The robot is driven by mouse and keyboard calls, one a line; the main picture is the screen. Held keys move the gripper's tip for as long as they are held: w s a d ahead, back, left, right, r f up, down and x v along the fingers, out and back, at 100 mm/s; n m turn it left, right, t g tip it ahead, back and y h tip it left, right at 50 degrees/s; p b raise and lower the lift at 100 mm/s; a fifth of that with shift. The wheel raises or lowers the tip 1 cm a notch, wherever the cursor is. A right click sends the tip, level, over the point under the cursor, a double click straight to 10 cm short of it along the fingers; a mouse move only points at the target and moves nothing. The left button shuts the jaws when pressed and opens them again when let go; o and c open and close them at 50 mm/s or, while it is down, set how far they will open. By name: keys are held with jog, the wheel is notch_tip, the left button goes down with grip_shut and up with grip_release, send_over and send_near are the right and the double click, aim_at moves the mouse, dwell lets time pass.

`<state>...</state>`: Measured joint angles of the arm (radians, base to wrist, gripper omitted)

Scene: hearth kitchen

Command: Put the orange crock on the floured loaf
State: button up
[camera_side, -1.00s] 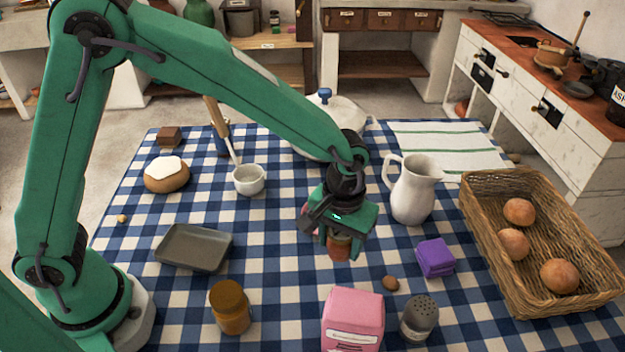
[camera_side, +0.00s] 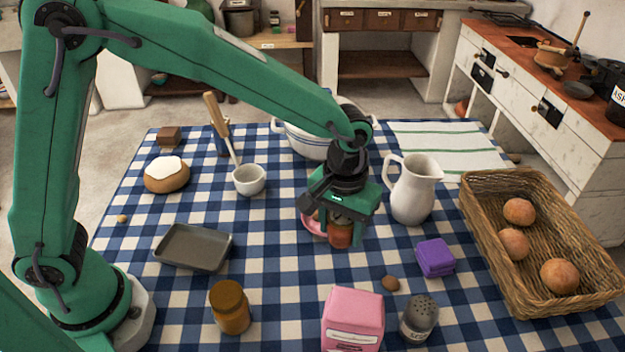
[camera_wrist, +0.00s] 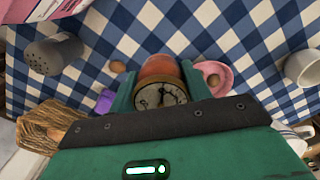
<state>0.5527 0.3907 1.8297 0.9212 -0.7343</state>
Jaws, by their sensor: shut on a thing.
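The orange crock (camera_side: 341,236) is between the fingers of my gripper (camera_side: 342,228), which is shut on it. The crock also shows in the wrist view (camera_wrist: 160,68), with a round pale top and dark marks. It appears held a little above the cloth, but its underside is hard to see. The floured loaf (camera_side: 167,175) is a round brown loaf with a flat white top, lying on the cloth at the left, well away from my gripper. The loaf is not seen in the wrist view.
A pink dish (camera_side: 314,226) is close beside the crock. A white jug (camera_side: 414,190) stands to its right. The white cup (camera_side: 249,180) with a handle leaning in it and a grey tray (camera_side: 194,248) are near the loaf. A purple block (camera_side: 435,258) lies right.

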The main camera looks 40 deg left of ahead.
jog(key=w+a+r+n, duration=0.15)
jog(key=a+n, duration=0.35)
jog(key=a, duration=0.6)
jog(key=w+a+r+n, duration=0.15)
jog(key=a+n, duration=0.35)
jog(key=a, duration=0.5)
jog(key=s+a+r+n, duration=0.2)
jog(key=s+a+n, duration=0.2)
jog(key=a, duration=0.5)
jog(key=s+a+r+n, duration=0.2)
jog(key=s+a+n, duration=0.2)
jog(key=a, duration=0.5)
jog(key=shift+s+n, duration=0.4)
jog(key=shift+n, duration=0.4)
jog(key=shift+a+f, duration=0.1)
jog(key=shift+a, duration=0.05)
send_over(164, 165)
notch_tip(164, 165, down, 7)
jog(key=shift+r, duration=0.1)
jog(key=shift+f, duration=2.05)
jog(key=shift+f, duration=0.1)
